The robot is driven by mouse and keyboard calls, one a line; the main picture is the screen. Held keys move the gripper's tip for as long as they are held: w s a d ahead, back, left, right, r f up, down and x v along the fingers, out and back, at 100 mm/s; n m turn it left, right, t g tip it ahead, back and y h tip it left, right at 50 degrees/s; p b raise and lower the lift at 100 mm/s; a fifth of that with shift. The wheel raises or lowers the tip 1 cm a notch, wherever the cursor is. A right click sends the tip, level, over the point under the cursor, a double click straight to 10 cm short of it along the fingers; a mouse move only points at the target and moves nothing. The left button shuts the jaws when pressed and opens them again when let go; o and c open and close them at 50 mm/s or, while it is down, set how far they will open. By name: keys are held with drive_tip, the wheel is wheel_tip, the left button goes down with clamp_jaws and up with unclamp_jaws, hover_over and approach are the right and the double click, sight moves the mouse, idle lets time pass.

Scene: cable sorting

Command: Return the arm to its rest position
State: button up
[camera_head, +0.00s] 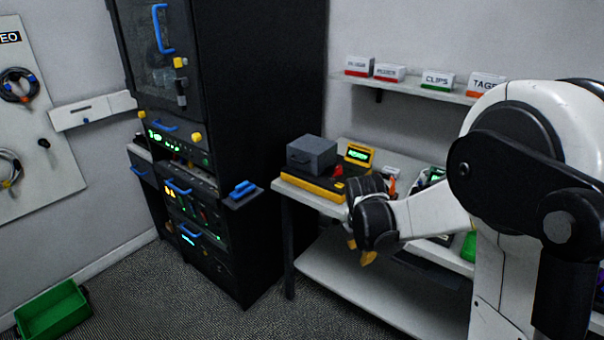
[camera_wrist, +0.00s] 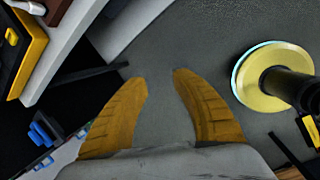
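My gripper (camera_head: 361,252) has yellow fingers and points down in front of the white workbench in the head view. In the wrist view my gripper (camera_wrist: 160,100) shows its two fingers spread apart, with only grey floor between them. It is open and holds nothing. My white and black arm fills the right side of the head view and hides part of the bench.
A black equipment rack (camera_head: 265,130) with blue handles stands left of the white workbench (camera_head: 305,196). A grey box (camera_head: 312,153) and a yellow-edged tray sit on the bench. A shelf (camera_head: 410,88) holds labelled bins. A green crate (camera_head: 52,312) lies on the floor at left.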

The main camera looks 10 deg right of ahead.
drive_tip(key=s+a+r+m+t, duration=0.1)
drive_tip(key=s+a+r+m, duration=0.2)
drive_tip(key=s+m, duration=0.4)
drive_tip(key=s+a+r+m+t+y, duration=0.1)
drive_tip(key=s+a+r+m+t, duration=0.1)
drive_tip(key=s+r+m, duration=0.3)
drive_tip(key=s+a+r+m+t, duration=0.1)
drive_tip(key=s+a+r+m, duration=0.2)
drive_tip(key=s+r+m, duration=0.2)
drive_tip(key=shift+s+a+m+y, duration=0.4)
drive_tip(key=shift+s+m, duration=1.4)
drive_tip(key=shift+s, duration=0.1)
drive_tip(key=shift+r, duration=0.1)
